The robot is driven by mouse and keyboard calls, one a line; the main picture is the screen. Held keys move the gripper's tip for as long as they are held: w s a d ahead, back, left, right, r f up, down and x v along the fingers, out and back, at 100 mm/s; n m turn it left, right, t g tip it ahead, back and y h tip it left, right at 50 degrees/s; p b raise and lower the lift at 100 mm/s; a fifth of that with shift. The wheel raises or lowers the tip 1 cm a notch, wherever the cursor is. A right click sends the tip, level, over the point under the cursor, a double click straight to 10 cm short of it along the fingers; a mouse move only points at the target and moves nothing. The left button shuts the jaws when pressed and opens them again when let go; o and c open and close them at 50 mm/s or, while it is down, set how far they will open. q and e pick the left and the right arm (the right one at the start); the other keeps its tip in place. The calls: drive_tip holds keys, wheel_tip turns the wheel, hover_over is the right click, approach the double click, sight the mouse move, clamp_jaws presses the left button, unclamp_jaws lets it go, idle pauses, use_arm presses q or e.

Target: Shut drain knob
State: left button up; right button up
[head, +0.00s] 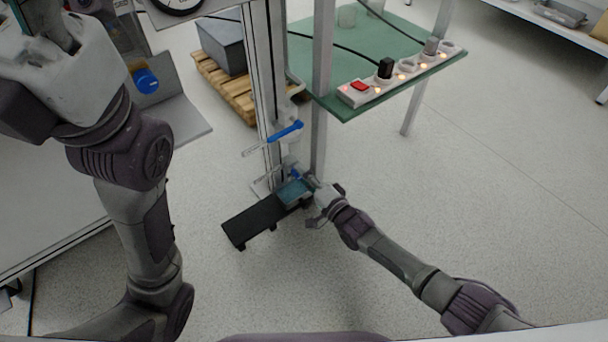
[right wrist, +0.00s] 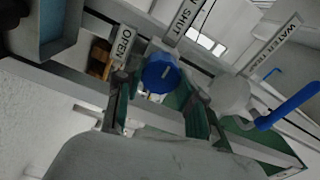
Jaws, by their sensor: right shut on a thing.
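The drain knob (right wrist: 160,73) is round and blue and sits between the two fingers of my right gripper (right wrist: 158,92) in the right wrist view. The gripper is shut on it. An OPEN label (right wrist: 123,48) is left of the knob and a SHUT label (right wrist: 184,18) is above it. In the head view my right gripper (head: 313,188) is low at the foot of the metal post, and the knob is small and mostly hidden there. My left arm fills the left side of the head view; its fingers do not show clearly.
A blue-green tray (head: 294,192) stands on a black base (head: 256,222) beside my right gripper. A green table (head: 350,105) with a power strip (head: 362,92) is above.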

idle(0.5)
drive_tip(key=o, duration=1.1)
drive_tip(key=shift+o, duration=0.2)
drive_tip(key=v, duration=1.2)
